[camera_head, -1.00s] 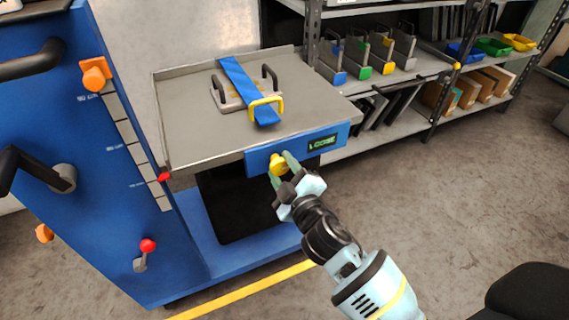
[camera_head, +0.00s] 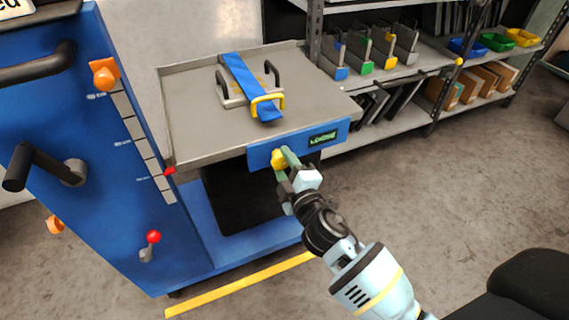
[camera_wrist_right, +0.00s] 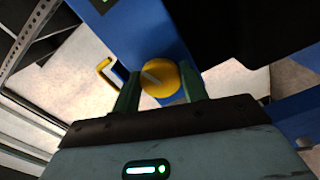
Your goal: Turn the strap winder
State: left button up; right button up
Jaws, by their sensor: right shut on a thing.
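The strap winder is a yellow knob (camera_head: 278,159) on the blue front panel (camera_head: 305,145) of the grey tray table. In the right wrist view the knob (camera_wrist_right: 160,80) shows a pale slanted mark on its face. My right gripper (camera_head: 284,158) is shut on the knob, with a green finger on either side of it. A blue strap (camera_head: 245,82) runs over a grey die with dark handles (camera_head: 233,99) on the table and passes through a yellow buckle (camera_head: 267,103). A green display on the panel (camera_head: 323,138) seems to read "LOOSE". My left gripper is not in view.
The blue cart column (camera_head: 110,210) with levers and an orange knob (camera_head: 103,72) stands at the left. A shelf rack (camera_head: 400,75) with colored holders and bins is behind the table. Grey floor (camera_head: 460,190) is clear at the right.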

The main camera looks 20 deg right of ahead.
jog(key=o, duration=1)
jog(key=shift+s, duration=0.1)
jog(key=s, duration=0.7)
jog(key=shift+s+d+p, duration=0.15)
jog(key=shift+s+p, duration=0.15)
jog(key=shift+p, duration=0.15)
